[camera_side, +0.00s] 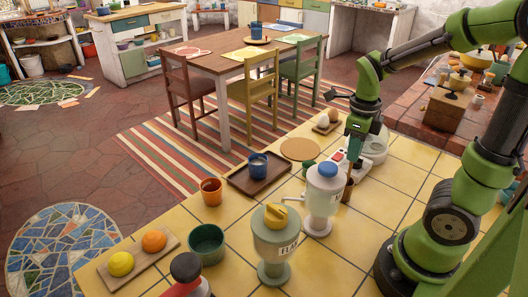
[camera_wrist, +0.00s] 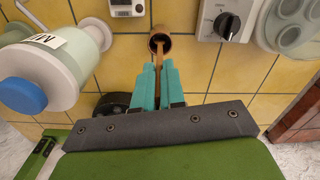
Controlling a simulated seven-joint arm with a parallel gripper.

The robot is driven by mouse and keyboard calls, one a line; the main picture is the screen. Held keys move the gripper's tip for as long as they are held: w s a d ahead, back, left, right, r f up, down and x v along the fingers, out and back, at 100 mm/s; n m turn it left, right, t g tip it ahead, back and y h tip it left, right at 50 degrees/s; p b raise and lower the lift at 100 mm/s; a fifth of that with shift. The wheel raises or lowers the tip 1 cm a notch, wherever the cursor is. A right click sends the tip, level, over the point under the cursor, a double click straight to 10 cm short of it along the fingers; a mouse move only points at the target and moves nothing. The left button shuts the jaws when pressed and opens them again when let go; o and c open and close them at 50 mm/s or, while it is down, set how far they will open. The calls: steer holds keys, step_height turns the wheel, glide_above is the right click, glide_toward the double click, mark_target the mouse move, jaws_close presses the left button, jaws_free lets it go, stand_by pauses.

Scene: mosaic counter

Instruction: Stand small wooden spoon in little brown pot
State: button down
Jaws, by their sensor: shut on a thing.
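My gripper (camera_wrist: 160,70) has teal fingers shut on the small wooden spoon (camera_wrist: 160,52), a thin brown stick in the wrist view. The spoon reaches from between the fingers to the little brown pot (camera_wrist: 148,45). Its far end overlaps the pot's mouth; I cannot tell how deep it is or whether it touches the pot. In the side view my gripper (camera_side: 354,163) points down just above the brown pot (camera_side: 348,190), which stands upright on the yellow tiles. The spoon is not clear in that view.
A white canister with a blue lid (camera_side: 323,198) stands close left of the pot. A white scale (camera_wrist: 127,7) and an appliance with a black knob (camera_wrist: 228,22) lie close by. A green-grey canister (camera_side: 276,245) and an orange cup (camera_side: 211,192) stand further left.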

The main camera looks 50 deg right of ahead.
steer(key=c, duration=1.1)
jaws_free()
steer(key=shift+c, duration=0.2)
step_height(320, 180, up, 17)
steer(key=shift+f, duration=0.1)
